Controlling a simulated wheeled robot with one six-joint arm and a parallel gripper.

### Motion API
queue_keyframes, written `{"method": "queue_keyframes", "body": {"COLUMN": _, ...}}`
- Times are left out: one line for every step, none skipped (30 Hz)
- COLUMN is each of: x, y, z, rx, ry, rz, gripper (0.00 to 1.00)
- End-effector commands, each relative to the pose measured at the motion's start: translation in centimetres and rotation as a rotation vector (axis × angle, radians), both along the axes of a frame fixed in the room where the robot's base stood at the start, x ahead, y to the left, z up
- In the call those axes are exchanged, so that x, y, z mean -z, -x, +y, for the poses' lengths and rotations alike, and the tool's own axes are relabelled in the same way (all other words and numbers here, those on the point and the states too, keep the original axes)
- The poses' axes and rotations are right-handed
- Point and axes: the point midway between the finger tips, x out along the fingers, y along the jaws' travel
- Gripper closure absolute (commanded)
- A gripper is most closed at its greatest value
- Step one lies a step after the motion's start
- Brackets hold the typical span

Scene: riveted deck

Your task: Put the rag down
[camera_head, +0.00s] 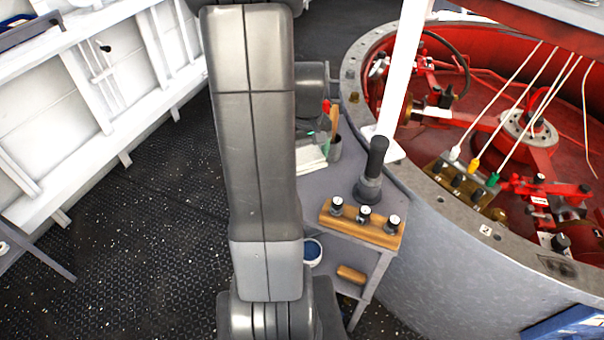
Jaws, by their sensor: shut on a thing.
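I cannot make out the rag in this view. My gripper is not seen either; my own grey arm stands upright across the middle and hides what lies behind it. A grey side table (318,190) shows to the right of my arm, and its left part is hidden. Small red and green bits show beside the arm, too small to tell what they are.
On the table are a cup (335,149), a dark joystick (373,170) and a wooden block with knobs (361,224). A white bowl (312,251) and a wooden piece (351,274) are lower down. A round tub (440,245) with red insides stands right. Dark floor (125,240) is open left.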

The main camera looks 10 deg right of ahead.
Motion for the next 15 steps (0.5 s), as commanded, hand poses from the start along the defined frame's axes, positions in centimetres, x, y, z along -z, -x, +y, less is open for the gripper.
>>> {"method": "queue_keyframes", "body": {"x": 0.7, "y": 0.2, "z": 0.0, "rx": -0.001, "ry": -0.001, "rz": 0.005, "gripper": 0.44}}
{"method": "queue_keyframes", "body": {"x": 1.2, "y": 0.2, "z": 0.0, "rx": -0.001, "ry": -0.001, "rz": 0.006, "gripper": 0.44}}
{"method": "queue_keyframes", "body": {"x": 1.9, "y": 0.3, "z": 0.0, "rx": -0.002, "ry": -0.001, "rz": 0.008, "gripper": 0.44}}
{"method": "queue_keyframes", "body": {"x": 2.5, "y": 0.3, "z": 0.0, "rx": -0.002, "ry": -0.002, "rz": 0.007, "gripper": 0.44}}
{"method": "queue_keyframes", "body": {"x": 3.0, "y": 0.2, "z": 0.0, "rx": -0.002, "ry": -0.001, "rz": 0.008, "gripper": 0.44}}
{"method": "queue_keyframes", "body": {"x": 3.6, "y": 0.2, "z": 0.0, "rx": -0.001, "ry": -0.001, "rz": 0.007, "gripper": 0.44}}
{"method": "queue_keyframes", "body": {"x": 4.0, "y": 0.2, "z": 0.0, "rx": -0.001, "ry": -0.001, "rz": 0.006, "gripper": 0.44}}
{"method": "queue_keyframes", "body": {"x": 4.4, "y": 0.2, "z": 0.0, "rx": -0.001, "ry": -0.001, "rz": 0.006, "gripper": 0.44}}
{"method": "queue_keyframes", "body": {"x": 4.8, "y": 0.2, "z": 0.0, "rx": -0.001, "ry": -0.001, "rz": 0.005, "gripper": 0.44}}
{"method": "queue_keyframes", "body": {"x": 5.0, "y": 0.2, "z": 0.0, "rx": -0.001, "ry": 0.0, "rz": 0.004, "gripper": 0.44}}
{"method": "queue_keyframes", "body": {"x": 5.2, "y": 0.1, "z": 0.0, "rx": -0.001, "ry": 0.0, "rz": 0.004, "gripper": 0.44}}
{"method": "queue_keyframes", "body": {"x": 5.4, "y": 0.1, "z": 0.0, "rx": -0.001, "ry": 0.0, "rz": 0.004, "gripper": 0.44}}
{"method": "queue_keyframes", "body": {"x": 5.6, "y": 0.1, "z": 0.0, "rx": -0.001, "ry": 0.0, "rz": 0.004, "gripper": 0.44}}
{"method": "queue_keyframes", "body": {"x": 5.9, "y": 0.1, "z": 0.0, "rx": -0.001, "ry": 0.0, "rz": 0.004, "gripper": 0.44}}
{"method": "queue_keyframes", "body": {"x": 6.3, "y": 0.1, "z": 0.0, "rx": -0.001, "ry": -0.001, "rz": 0.004, "gripper": 0.44}}
